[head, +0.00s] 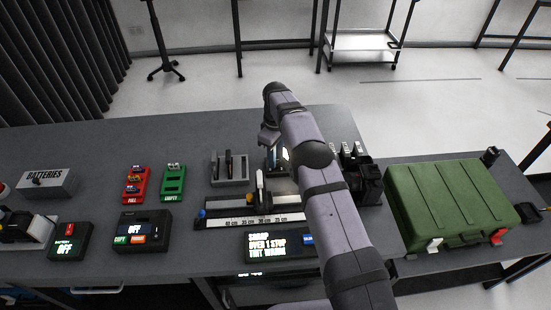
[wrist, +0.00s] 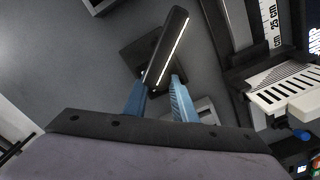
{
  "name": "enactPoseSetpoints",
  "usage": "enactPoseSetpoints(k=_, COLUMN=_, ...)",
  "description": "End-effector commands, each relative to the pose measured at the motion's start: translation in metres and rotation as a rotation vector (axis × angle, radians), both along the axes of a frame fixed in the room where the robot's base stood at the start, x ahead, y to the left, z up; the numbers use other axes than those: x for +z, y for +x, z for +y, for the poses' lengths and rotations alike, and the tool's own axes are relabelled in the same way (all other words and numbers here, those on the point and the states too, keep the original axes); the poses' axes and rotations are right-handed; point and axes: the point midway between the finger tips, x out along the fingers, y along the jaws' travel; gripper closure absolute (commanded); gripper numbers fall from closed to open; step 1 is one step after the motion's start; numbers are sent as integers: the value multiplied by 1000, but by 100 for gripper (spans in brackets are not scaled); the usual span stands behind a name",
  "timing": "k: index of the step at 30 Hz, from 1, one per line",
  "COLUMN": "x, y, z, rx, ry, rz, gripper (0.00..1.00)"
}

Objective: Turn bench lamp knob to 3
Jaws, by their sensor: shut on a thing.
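The bench lamp (wrist: 168,45) shows in the wrist view as a dark bar with a lit white strip, above a dark square base (wrist: 130,55). In the head view its lit part (head: 285,153) shows just beside my arm. My gripper (wrist: 157,92) has its two blue fingers at the lamp, close under the bar. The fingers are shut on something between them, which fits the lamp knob. The knob, its marks and its setting are hidden by the fingers and the bar. In the head view my arm hides most of the lamp.
A ruler rail (head: 250,222) with a slider stands left of my arm. Behind it is a grey holder (head: 230,168). A black device (head: 367,185) and a green case (head: 450,200) are at right.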

Motion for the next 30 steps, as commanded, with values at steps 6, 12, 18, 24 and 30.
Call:
enactPoseSetpoints(k=6, x=0, y=0, z=0, rx=-194, ry=0, rz=0, gripper=98)
enactPoseSetpoints(k=12, x=1, y=0, z=0, rx=-251, ry=0, rz=0, gripper=98)
enactPoseSetpoints(k=18, x=1, y=0, z=0, rx=-249, ry=0, rz=-1, gripper=98)
enactPoseSetpoints(k=24, x=1, y=0, z=0, rx=-248, ry=0, rz=-1, gripper=57)
enactPoseSetpoints(k=30, x=1, y=0, z=0, rx=-247, ry=0, rz=-1, gripper=57)
